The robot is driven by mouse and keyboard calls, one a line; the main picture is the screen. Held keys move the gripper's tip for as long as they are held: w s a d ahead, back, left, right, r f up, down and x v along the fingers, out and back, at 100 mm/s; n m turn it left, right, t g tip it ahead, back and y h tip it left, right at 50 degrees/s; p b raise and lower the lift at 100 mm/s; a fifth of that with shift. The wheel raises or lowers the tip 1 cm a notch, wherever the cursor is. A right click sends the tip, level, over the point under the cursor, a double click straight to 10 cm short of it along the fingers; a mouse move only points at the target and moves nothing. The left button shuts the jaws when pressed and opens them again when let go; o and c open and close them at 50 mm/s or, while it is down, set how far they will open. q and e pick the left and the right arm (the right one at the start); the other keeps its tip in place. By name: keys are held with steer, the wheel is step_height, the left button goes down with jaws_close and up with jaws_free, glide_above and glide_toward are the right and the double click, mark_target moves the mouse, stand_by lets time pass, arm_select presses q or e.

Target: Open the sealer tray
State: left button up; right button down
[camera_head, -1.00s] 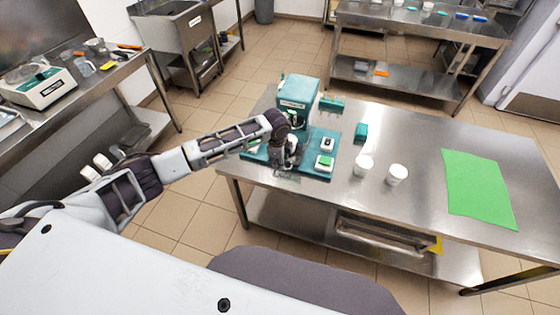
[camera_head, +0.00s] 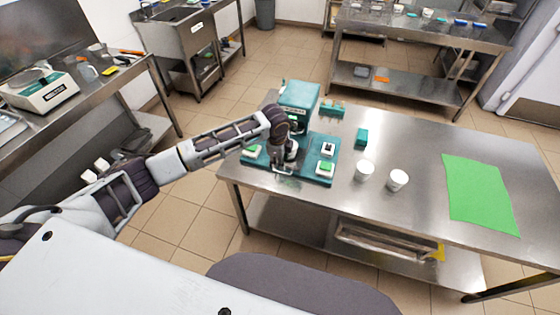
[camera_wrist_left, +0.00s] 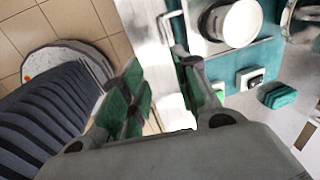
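The sealer (camera_head: 298,96) is a teal machine on a teal base at the left end of the steel table. My left gripper (camera_head: 284,172) is at the front of the sealer and hides part of it, including most of the tray area. In the left wrist view, my left gripper (camera_wrist_left: 160,92) has two green-padded fingers standing apart. A thin pale bent bar (camera_wrist_left: 163,18), which looks like the tray handle, lies just beyond the fingertips. Whether it sits between them is unclear. Behind it are a grey-white plate with a round white cup-like piece (camera_wrist_left: 234,24). My right gripper is out of view.
The base carries green and dark buttons on white boxes (camera_head: 325,168). Two white cups (camera_head: 397,179) and a teal block (camera_head: 361,136) stand right of the sealer. A green mat (camera_head: 480,193) lies farther right. The table's front edge (camera_head: 330,212) runs below my gripper.

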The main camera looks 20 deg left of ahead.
arm_select(q)
steer(key=r, duration=0.3)
steer(key=shift+s+r, duration=0.35)
steer(key=shift+r, duration=0.05)
stand_by(0.5)
step_height(320, 180, up, 12)
steer(key=s, duration=0.2)
stand_by(1.0)
steer(key=shift+s+f, duration=0.1)
